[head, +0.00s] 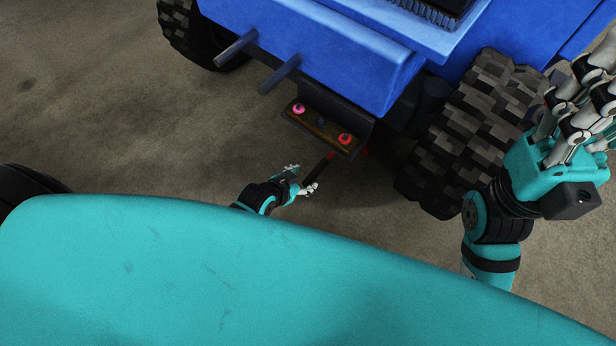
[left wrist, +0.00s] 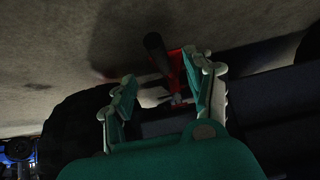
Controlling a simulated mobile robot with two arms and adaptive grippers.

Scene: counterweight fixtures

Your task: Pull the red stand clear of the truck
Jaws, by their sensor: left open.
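The blue truck (head: 330,50) stands at the top of the head view. The red stand (head: 331,156) is mostly hidden under its bumper plate; a dark handle (head: 318,170) sticks out toward my left gripper (head: 303,179). My left gripper is open, low down at this handle. In the left wrist view, the red stand (left wrist: 177,75) and its black handle (left wrist: 154,50) show beyond and between the spread fingers (left wrist: 163,92), closer to the right-hand finger. I cannot tell whether they touch. My right gripper (head: 583,88) is raised beside the truck's tyre, with no object visible in it.
A large knobby tyre (head: 470,130) stands right of the bumper plate (head: 325,130), which carries pink and red fittings. Two grey bars (head: 280,74) jut from the truck's front. The concrete floor (head: 110,130) to the left is clear.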

